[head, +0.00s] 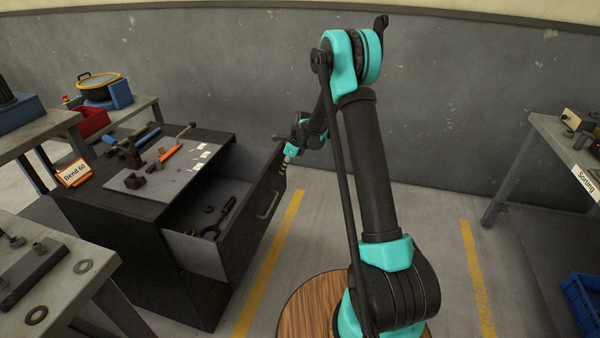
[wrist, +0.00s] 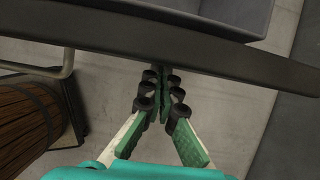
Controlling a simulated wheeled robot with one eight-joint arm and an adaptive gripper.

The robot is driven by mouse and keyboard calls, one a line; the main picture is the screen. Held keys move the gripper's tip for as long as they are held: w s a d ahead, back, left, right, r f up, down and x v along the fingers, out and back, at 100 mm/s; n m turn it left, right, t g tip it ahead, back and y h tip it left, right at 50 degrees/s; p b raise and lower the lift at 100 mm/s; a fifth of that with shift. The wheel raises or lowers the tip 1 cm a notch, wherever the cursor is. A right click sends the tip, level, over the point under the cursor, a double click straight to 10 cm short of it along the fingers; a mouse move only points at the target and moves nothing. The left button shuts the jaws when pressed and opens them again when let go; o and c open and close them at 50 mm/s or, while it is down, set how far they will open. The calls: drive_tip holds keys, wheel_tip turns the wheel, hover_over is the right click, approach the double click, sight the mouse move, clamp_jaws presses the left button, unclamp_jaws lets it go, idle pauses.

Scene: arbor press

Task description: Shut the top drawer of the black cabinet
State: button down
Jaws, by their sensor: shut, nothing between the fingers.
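The black cabinet (head: 120,222) stands left of centre in the head view. Its top drawer (head: 193,250) is pulled well out, with a wrench (head: 226,213) and small parts inside. The drawer's front panel (head: 250,232) faces right and carries a bar handle (head: 268,204). My gripper (head: 284,164) is shut and empty, near the far top corner of that panel, on its outer side. In the wrist view my gripper's closed fingers (wrist: 160,88) point towards the panel's top edge (wrist: 190,58); I cannot tell whether they touch. The handle (wrist: 45,72) shows at left.
A grey mat (head: 150,183) with tools lies on the cabinet top. A workbench (head: 60,268) stands close at front left, and another (head: 555,140) at far right. A blue crate (head: 582,300) is on the floor at right. Floor right of the drawer is clear.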

drive_tip(key=w+a, duration=0.3)
drive_tip(key=a, duration=0.7)
drive_tip(key=w+a, duration=0.4)
drive_tip(key=a, duration=0.6)
drive_tip(key=shift+w+a, duration=0.3)
drive_tip(key=shift+a, duration=0.1)
drive_tip(key=shift+a, duration=0.1)
